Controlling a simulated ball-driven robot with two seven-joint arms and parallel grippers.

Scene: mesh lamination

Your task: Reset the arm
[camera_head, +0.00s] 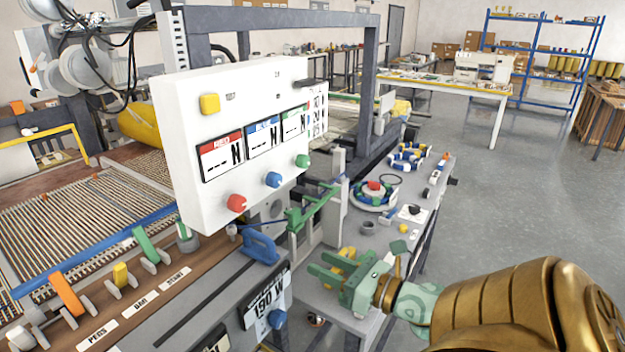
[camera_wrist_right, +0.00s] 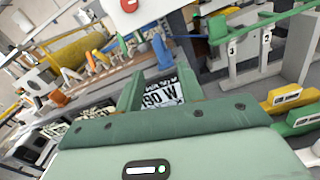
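My right gripper (camera_head: 325,271) is at the end of a gold and pale green arm that comes in from the lower right of the head view. Its green fingers point left, with a gap between them, and nothing shows between them. It is in front of the machine's label plate (camera_head: 266,300) marked "190 W" and the blue clamp (camera_head: 262,248). In the right wrist view the fingers (camera_wrist_right: 158,88) stand apart with the label plate (camera_wrist_right: 162,95) seen beyond them. My left gripper is not in the head view.
A white control box (camera_head: 235,130) with several coloured knobs stands at centre left. A grey bench (camera_head: 365,262) with tape rolls (camera_head: 373,195) and small parts lies behind my right gripper. A green lever (camera_head: 313,207) sticks out nearby. The floor (camera_head: 500,200) at right is clear.

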